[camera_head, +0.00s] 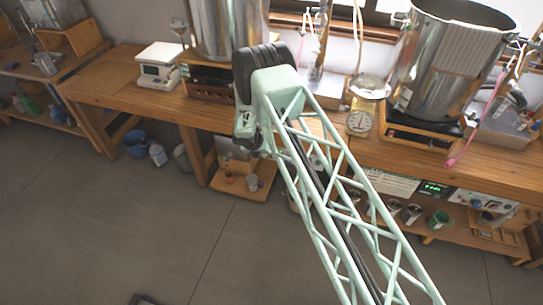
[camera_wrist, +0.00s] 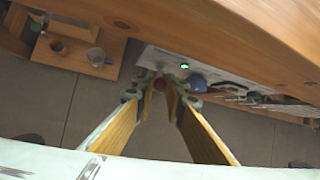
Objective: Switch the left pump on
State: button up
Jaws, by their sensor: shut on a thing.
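In the wrist view, a pale control panel (camera_wrist: 158,60), apparently the left pump's, sits under the wooden table edge. It has a small green light (camera_wrist: 185,66) and a blue round part (camera_wrist: 196,83). My gripper (camera_wrist: 160,86) reaches the panel, with its two yellow-brown fingers narrowed on a small dark red knob (camera_wrist: 160,84). The knob is partly hidden between the fingertips. In the head view my arm covers this spot, and the fingertips do not show there.
A low wooden shelf (camera_wrist: 65,62) with small cups lies left of the panel. The wooden table (camera_head: 125,85) overhangs above it. Another control unit with a green display (camera_head: 432,188) stands at the right, under the table. The floor (camera_head: 120,230) in front is mostly clear.

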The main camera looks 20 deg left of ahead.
dwell(0.4)
jog(key=o, duration=0.8)
jog(key=shift+o, duration=0.2)
jog(key=shift+r, duration=0.1)
jog(key=v, duration=1.1)
jog(key=shift+s+r, duration=0.25)
jog(key=shift+r, duration=0.05)
jog(key=shift+a, duration=0.15)
